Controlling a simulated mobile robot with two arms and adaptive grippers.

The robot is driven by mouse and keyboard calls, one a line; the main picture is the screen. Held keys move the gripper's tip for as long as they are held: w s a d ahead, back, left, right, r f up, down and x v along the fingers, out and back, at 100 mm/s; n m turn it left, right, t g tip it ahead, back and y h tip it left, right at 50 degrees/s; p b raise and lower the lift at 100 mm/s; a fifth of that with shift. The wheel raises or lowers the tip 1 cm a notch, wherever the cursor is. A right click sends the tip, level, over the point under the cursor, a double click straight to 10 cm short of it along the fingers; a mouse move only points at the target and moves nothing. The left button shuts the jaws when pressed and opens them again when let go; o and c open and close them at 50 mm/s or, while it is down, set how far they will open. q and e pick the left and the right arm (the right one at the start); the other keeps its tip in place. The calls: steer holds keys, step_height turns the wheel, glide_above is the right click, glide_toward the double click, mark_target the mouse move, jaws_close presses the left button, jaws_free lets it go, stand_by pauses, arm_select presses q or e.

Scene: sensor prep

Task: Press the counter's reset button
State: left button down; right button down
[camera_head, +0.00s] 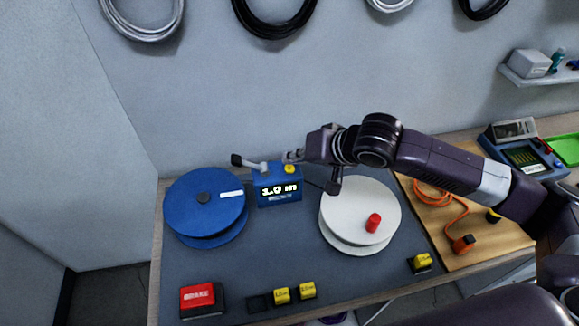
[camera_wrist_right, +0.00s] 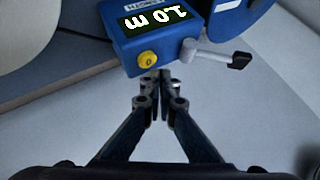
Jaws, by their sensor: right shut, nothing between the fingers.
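The counter (camera_head: 266,198) is a small blue box on the bench. Its lit display reads about 1.0 m, and a metal crank with a dark knob sticks out on the left. The counter is upside down in the right wrist view (camera_wrist_right: 180,48). Its round yellow reset button (camera_head: 290,170) is on top, marked 0 in the wrist view (camera_wrist_right: 148,59). My right gripper (camera_head: 291,156) is shut and empty, fingertips just above the button in the head view. In the wrist view the fingertips (camera_wrist_right: 157,77) are close beside the button; I cannot tell whether they touch it.
A blue reel (camera_head: 190,208) stands left of the counter, and a white reel (camera_head: 345,205) with a red knob stands right. Several yellow blocks and a red box (camera_head: 197,296) lie along the front edge. An orange cable (camera_head: 455,212) lies on a wooden board.

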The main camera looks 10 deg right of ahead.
mark_target(292, 169)
steer(key=shift+f, duration=0.1)
stand_by(0.7)
steer(key=shift+f, duration=0.3)
steer(key=shift+f, duration=0.55)
stand_by(0.9)
steer(key=shift+r, duration=0.1)
steer(key=shift+r+p, duration=0.8)
steer(key=shift+p, duration=0.45)
steer(key=shift+r, duration=0.15)
step_height(292, 169, up, 5)
steer(key=p, duration=0.6)
